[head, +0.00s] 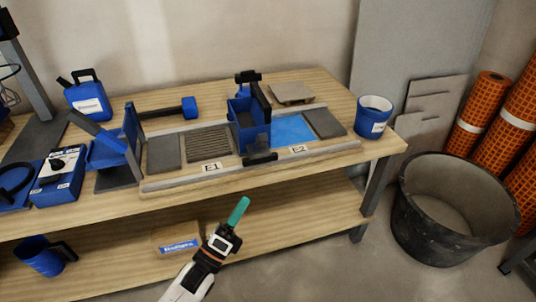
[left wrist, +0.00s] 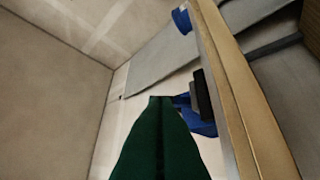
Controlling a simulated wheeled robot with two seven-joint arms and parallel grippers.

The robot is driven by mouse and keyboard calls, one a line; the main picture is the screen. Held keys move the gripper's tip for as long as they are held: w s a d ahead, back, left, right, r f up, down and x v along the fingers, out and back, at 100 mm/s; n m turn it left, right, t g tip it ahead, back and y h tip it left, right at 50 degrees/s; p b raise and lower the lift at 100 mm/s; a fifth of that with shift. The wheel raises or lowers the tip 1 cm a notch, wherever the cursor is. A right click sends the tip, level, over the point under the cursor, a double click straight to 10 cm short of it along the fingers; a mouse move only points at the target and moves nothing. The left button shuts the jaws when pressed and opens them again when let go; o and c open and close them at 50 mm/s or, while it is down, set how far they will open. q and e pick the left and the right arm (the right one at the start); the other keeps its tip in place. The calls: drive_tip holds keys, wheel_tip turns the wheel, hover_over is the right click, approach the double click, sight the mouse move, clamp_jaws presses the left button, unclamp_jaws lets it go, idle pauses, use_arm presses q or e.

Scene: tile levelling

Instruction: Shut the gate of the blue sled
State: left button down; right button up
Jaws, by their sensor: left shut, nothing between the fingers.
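The blue sled (head: 247,137) stands on the rail board (head: 330,148) on the bench, between the grey grille marked E1 and the blue panel marked E2. It is an open blue box with black parts at its back, right side and front. I cannot tell clearly how its gate stands. My left gripper (head: 238,212), with teal fingers, is shut and empty in front of the bench, below and apart from the sled. Its fingers (left wrist: 160,140) show pressed together in the left wrist view, beside a blue and black part (left wrist: 201,104), perhaps the sled. My right gripper is not in view.
A blue bucket (head: 373,117) stands at the bench's right end. A blue-headed mallet (head: 188,108), a blue jug (head: 88,97) and other blue tools are to the left. A lower shelf (head: 290,212) holds a cardboard box (head: 177,238). A black tub (head: 440,225) is on the floor.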

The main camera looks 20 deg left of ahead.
sight(260, 142)
use_arm(q)
drive_tip(key=shift+f, duration=0.1)
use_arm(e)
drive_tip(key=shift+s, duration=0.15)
use_arm(q)
drive_tip(key=shift+w, duration=0.1)
